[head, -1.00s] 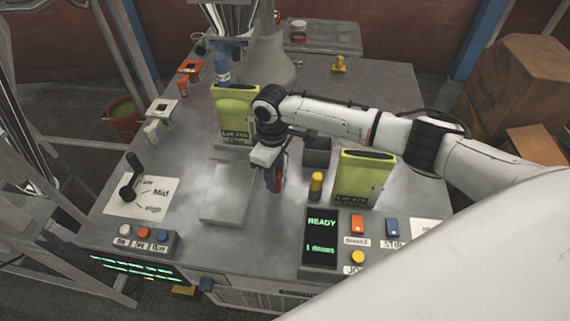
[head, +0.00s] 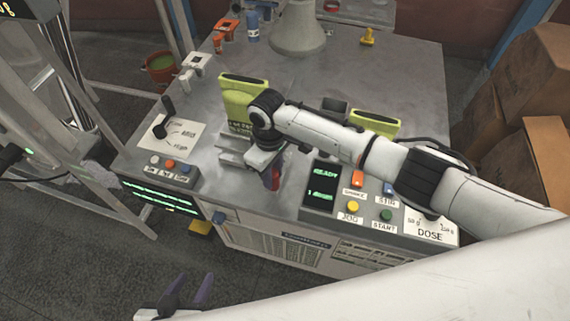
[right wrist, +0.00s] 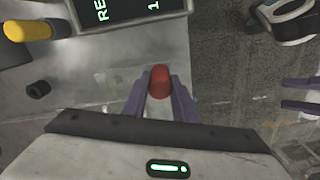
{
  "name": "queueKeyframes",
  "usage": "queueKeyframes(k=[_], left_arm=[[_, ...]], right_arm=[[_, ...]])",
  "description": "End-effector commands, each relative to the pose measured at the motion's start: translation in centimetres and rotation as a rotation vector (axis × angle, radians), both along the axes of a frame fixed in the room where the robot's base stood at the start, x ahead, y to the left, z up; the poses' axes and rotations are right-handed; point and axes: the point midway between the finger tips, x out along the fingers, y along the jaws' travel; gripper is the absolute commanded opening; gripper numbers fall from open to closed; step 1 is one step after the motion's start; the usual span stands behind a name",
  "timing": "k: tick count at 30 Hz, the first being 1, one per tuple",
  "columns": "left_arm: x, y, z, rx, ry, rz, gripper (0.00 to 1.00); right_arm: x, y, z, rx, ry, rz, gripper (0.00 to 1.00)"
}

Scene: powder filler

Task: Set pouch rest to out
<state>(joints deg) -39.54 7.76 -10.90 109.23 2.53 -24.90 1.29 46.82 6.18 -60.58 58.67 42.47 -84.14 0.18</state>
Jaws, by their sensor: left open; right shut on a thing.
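My right gripper (head: 271,180) is shut on a red knob (right wrist: 159,81), held between its purple fingers near the front edge of the machine top. The red knob also shows in the head view (head: 275,179). A grey metal plate (head: 232,159), which looks like the pouch rest, lies left of the gripper, below a yellow-green pouch (head: 236,95). My arm hides part of it, and I cannot tell how the knob joins it. My left gripper (head: 188,290) is open and empty, low in the head view, in front of the machine.
The dark READY display (head: 321,189) and its buttons are right of my right gripper. A button box (head: 170,168) and lever card stand left. A second pouch (head: 374,123) is behind my right arm. A yellow knob (right wrist: 28,30) shows in the wrist view.

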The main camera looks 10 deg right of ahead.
Motion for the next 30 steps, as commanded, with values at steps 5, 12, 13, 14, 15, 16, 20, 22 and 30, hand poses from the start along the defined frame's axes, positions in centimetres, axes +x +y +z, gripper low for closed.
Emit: queueKeyframes(k=[5,12,13,14,15,16,20,22,30], left_arm=[[0.5,-0.1,0.8,-0.001,-0.011,-0.001,0.44],[0.7,-0.1,0.9,-0.001,-0.013,-0.001,0.44],[0.6,-0.1,0.9,-0.001,-0.013,-0.001,0.44],[0.6,-0.1,0.8,-0.001,-0.013,-0.001,0.44],[0.6,-0.1,0.8,0.0,-0.012,-0.001,0.44],[0.6,-0.1,0.8,0.0,-0.012,-0.001,0.44],[0.6,-0.1,0.8,0.0,-0.011,-0.001,0.44],[0.5,-0.1,0.8,0.0,-0.01,-0.001,0.44],[0.1,0.0,0.5,0.0,-0.002,-0.001,0.44]], right_arm=[[-0.6,1.2,0.1,0.002,0.001,0.013,0.0],[-0.9,1.5,0.0,0.002,0.002,0.017,0.0],[-0.9,1.5,0.0,0.003,0.003,0.017,0.0],[-0.9,1.6,0.0,0.003,0.003,0.017,0.0],[-0.9,1.6,0.0,0.003,0.004,0.018,0.0],[-0.9,1.6,0.0,0.003,0.004,0.018,0.0],[-1.0,1.6,-0.1,0.004,0.006,0.019,0.34],[-1.0,1.6,-0.1,0.004,0.005,0.019,0.44],[-0.8,1.4,0.0,0.001,0.001,0.016,0.44]])
